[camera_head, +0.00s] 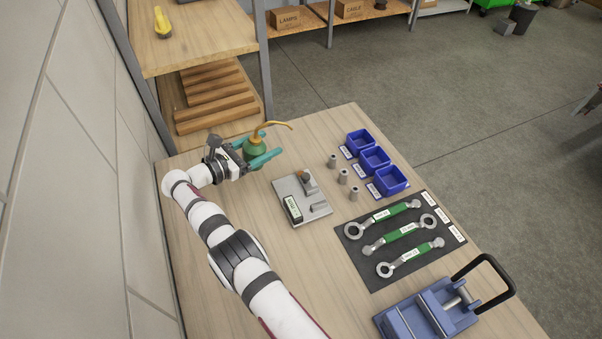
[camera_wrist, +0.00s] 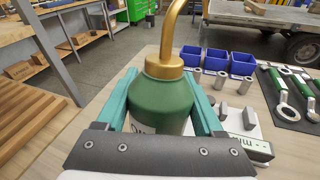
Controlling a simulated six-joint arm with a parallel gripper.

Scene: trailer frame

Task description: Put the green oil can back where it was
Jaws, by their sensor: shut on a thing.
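The green oil can (camera_head: 256,151) has a rounded green body and a curved brass spout. My gripper (camera_head: 263,150) is shut on it, with a teal finger on each side of the body. The can is upright near the far left part of the wooden table. In the wrist view the oil can (camera_wrist: 162,100) fills the middle between the two teal fingers of my gripper (camera_wrist: 165,95). Its base is hidden by the gripper, so I cannot tell whether it touches the table.
A grey metal fixture (camera_head: 312,207) stands right of the can. Beyond it are several metal cylinders (camera_head: 343,177) and blue bins (camera_head: 375,160). Green-handled wrenches lie on a black mat (camera_head: 372,273); a blue vise (camera_head: 425,316) is at the near right. A wooden shelf (camera_head: 205,42) stands behind.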

